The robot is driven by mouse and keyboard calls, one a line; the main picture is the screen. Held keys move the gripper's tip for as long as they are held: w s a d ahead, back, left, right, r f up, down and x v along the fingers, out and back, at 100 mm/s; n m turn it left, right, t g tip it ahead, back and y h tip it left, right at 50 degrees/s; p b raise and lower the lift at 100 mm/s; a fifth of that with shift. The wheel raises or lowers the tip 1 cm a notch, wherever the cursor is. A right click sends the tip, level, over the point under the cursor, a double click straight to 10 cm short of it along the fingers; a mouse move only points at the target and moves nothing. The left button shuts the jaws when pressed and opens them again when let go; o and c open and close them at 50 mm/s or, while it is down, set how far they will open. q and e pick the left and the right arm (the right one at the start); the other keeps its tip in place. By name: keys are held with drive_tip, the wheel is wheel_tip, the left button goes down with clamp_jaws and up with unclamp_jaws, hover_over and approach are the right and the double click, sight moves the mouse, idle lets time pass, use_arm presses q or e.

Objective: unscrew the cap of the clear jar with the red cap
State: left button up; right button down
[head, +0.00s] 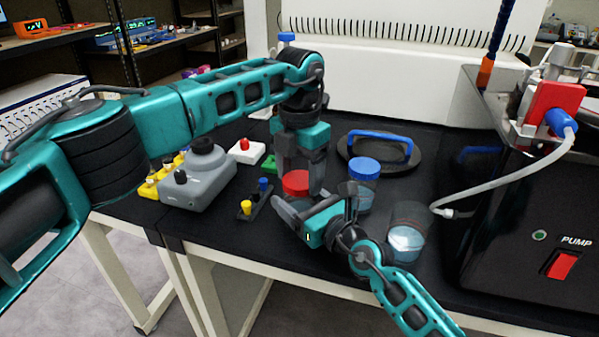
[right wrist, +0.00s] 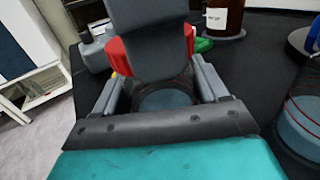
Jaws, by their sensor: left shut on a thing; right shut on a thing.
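The red cap (head: 297,181) sits on the clear jar, whose body is mostly hidden by my grippers in the head view. My left gripper (head: 302,176) reaches down from above and is shut on the red cap. In the right wrist view one dark finger of it covers the middle of the red cap (right wrist: 120,57). My right gripper (head: 312,205) comes in from the lower right, below the cap, and is shut on the clear jar (right wrist: 166,101). The jar looks upright. Whether the cap is loose on the jar cannot be told.
A clear jar with a blue cap (head: 364,169) and an open beaker (head: 407,240) stand just right of my right gripper. A round lid with a blue handle (head: 372,136) lies behind. A grey device (head: 199,180) is at left; the black pump unit (head: 530,235) is at right.

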use_arm(q)
drive_tip(key=n, duration=0.5)
drive_tip(key=shift+n, duration=0.4)
drive_tip(key=n, duration=1)
drive_tip(key=shift+n, duration=0.4)
drive_tip(key=n, duration=0.7)
drive_tip(key=shift+r, duration=0.1)
drive_tip(key=n, duration=0.3)
drive_tip(key=shift+n, duration=0.3)
drive_tip(key=n, duration=0.3)
drive_tip(key=shift+n, duration=0.4)
drive_tip(key=o, duration=1.2)
drive_tip(key=shift+c, duration=0.2)
